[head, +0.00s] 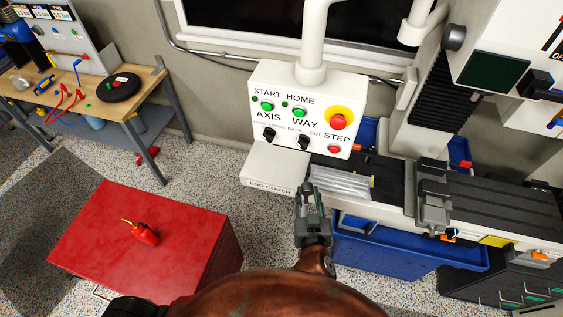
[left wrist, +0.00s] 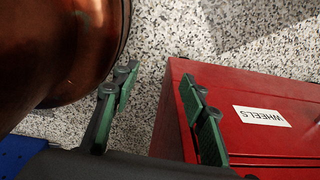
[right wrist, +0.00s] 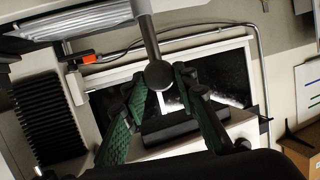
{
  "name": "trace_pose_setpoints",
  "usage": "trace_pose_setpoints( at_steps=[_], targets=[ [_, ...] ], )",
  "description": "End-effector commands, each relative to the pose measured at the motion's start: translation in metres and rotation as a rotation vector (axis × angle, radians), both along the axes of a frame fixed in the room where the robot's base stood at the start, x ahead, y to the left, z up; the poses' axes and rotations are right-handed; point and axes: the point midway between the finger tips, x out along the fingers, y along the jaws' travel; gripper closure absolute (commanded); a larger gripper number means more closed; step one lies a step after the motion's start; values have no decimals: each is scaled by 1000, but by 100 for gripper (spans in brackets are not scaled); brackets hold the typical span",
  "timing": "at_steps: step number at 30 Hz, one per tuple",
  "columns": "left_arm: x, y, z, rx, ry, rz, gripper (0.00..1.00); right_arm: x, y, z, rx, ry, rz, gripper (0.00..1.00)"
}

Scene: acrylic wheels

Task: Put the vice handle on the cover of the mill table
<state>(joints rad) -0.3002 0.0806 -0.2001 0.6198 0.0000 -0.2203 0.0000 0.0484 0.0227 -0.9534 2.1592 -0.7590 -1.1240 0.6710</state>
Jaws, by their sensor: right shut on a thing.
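The white end cover (head: 262,172), labelled END COVER, sits at the left end of the mill table (head: 490,197). Its top looks bare. My right gripper (head: 312,190) is just right of the cover's front corner in the head view. In the right wrist view it (right wrist: 160,80) is shut on the vice handle (right wrist: 150,40), a grey bar with a round end between the fingertips. The handle is hard to make out in the head view. The grey vice (head: 432,195) stands on the table farther right. My left gripper (left wrist: 155,100) is open and empty, near a red cabinet.
A control box (head: 305,105) with buttons stands behind the cover. A clear bar-like piece (head: 340,183) lies on the table right of my gripper. A blue bin (head: 385,255) is below. The red cabinet (head: 100,230) at left carries a small red can (head: 143,233).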

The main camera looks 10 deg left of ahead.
Motion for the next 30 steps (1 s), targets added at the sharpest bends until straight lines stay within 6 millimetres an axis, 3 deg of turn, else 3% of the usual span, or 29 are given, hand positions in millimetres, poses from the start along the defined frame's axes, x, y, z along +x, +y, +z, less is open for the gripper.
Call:
trace_pose_setpoints(
  at_steps=[1, 3, 6, 12, 30],
  targets=[
    [-1, 0, -4, 0, 1, 0, 60, 0, 24, 8, 5, -8, 29, 100],
    [-1, 0, -6, 0, 2, 0, 60, -3, 49, 15, 4, -5, 61, 100],
    [-2, 0, -8, 0, 3, 0, 60, -7, 74, 23, 2, -4, 92, 100],
    [-2, 0, -8, 0, 3, 0, 60, 0, 93, 28, -1, -2, 111, 100],
    [-1, 0, -5, 0, 1, 0, 60, 135, 142, 29, -2, -4, 109, 100]
  ],
)
